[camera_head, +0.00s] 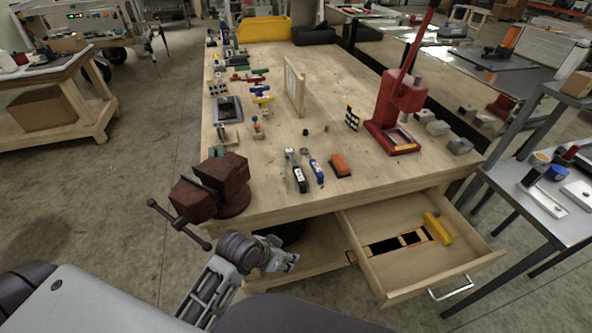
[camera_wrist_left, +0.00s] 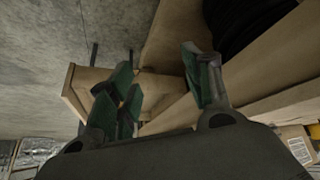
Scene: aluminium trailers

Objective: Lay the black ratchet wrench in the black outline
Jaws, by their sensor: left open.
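A black-handled tool with a pale metal head, which looks like the black ratchet wrench (camera_head: 297,172), lies on the workbench near its front edge, left of a blue-handled tool (camera_head: 315,168). The open drawer (camera_head: 390,271) below the bench top holds a flat black outline area (camera_head: 383,247) on its floor. My left gripper (camera_head: 287,262) is in front of the bench, below the top and left of the drawer, apart from the wrench. In the left wrist view its green-padded fingers (camera_wrist_left: 163,90) are spread with nothing between them. My right gripper is not in view.
A dark red vise (camera_head: 222,185) stands at the bench's front left corner. An orange block (camera_head: 340,165) lies right of the tools. A yellow piece (camera_head: 438,228) and an orange-edged black patch (camera_head: 413,238) are in the drawer. A red press (camera_head: 395,110) stands on the right.

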